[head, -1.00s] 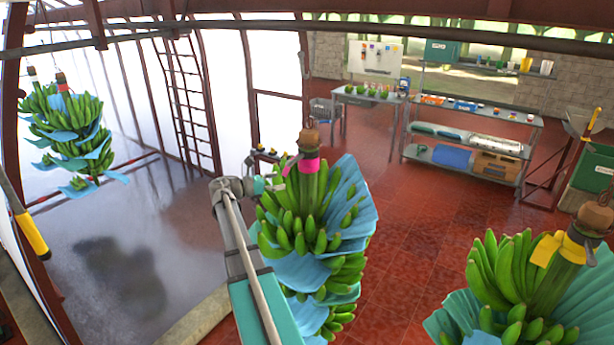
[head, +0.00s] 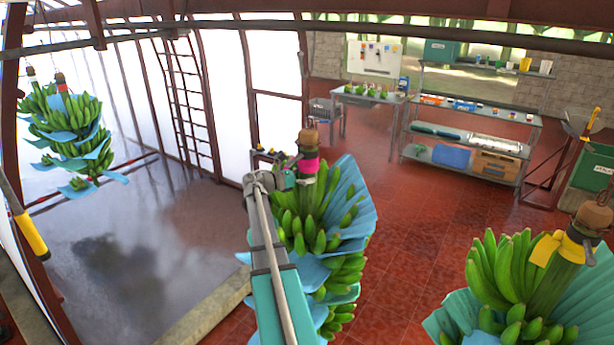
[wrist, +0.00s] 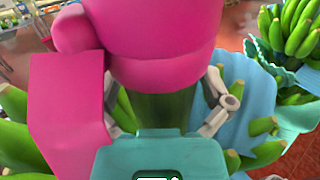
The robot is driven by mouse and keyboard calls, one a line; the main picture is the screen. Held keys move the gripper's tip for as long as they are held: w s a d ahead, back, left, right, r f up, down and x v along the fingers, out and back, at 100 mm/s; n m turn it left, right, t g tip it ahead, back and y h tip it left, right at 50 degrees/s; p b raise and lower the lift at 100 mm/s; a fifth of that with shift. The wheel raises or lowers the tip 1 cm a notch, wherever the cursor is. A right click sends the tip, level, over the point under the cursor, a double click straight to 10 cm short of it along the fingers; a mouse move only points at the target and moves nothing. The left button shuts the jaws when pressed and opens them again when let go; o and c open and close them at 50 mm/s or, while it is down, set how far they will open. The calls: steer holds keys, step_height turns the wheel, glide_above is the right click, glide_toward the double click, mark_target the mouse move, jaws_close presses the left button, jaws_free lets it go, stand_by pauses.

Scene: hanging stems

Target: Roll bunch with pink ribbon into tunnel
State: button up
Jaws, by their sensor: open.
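The bunch with the pink ribbon (head: 309,166) hangs upright near the middle of the head view, its green bananas (head: 300,222) layered with blue sheets. The ribbon wraps its stem below a brown top piece. My gripper (head: 292,172) reaches the stem at ribbon height from the left. In the wrist view, the pink ribbon (wrist: 150,40) fills the upper middle, and my gripper (wrist: 168,100) is open with a finger on each side of the green stem. Contact with the stem cannot be told. A misty bay with translucent walls (head: 125,110), possibly the tunnel, lies at left.
A bunch with a yellow ribbon (head: 558,247) hangs close at right. Another bunch (head: 65,130) with a red mark hangs at far left inside the bay. A ladder (head: 187,105) stands at the bay's wall. A table (head: 370,98) and shelves (head: 470,120) stand at the back.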

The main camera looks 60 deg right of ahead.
steer(key=c, duration=1.1)
steer(key=shift+w+d, duration=0.15)
